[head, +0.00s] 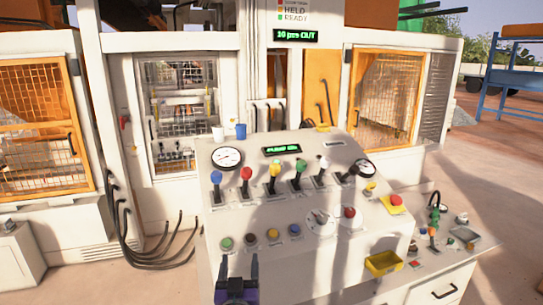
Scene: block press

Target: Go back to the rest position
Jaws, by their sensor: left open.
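My left gripper (239,268) is open and empty at the bottom of the head view, its two dark fingers pointing up and apart, with a purple part at its base. It is in front of the lower face of the white control console (375,225), below the green button (226,243) and brown button (250,240). I cannot tell whether it touches the console. My right gripper is not in view.
The console carries a row of levers with coloured knobs, including a red one (246,173), plus gauges (227,158) and a red stop button (395,201). A yellow tray (384,263) sticks out lower right. Caged machinery stands behind.

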